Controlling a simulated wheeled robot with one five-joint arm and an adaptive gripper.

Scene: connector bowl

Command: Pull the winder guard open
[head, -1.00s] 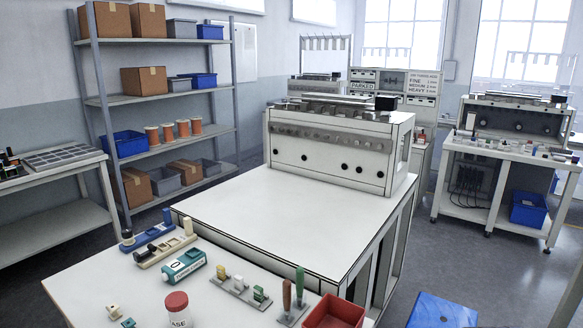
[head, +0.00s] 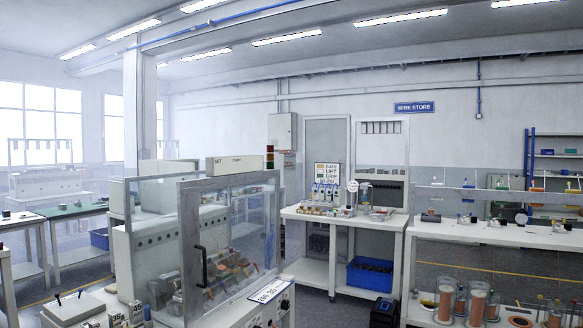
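The winder guard (head: 230,225) is a clear, box-like cover with grey frame edges, left of centre in the head view. A black upright bar handle (head: 202,268) is on its near face, towards the left side. Coils or spools (head: 232,270) in brown, green and orange tones show through the clear panel. My gripper is not in view.
A sloped label plate (head: 270,291) sits at the machine's front right. Behind it stands a white bench (head: 345,217) with a blue bin (head: 370,276) beneath. A long table (head: 500,236) and copper-coloured spools (head: 445,302) are at right. Grey floor shows between.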

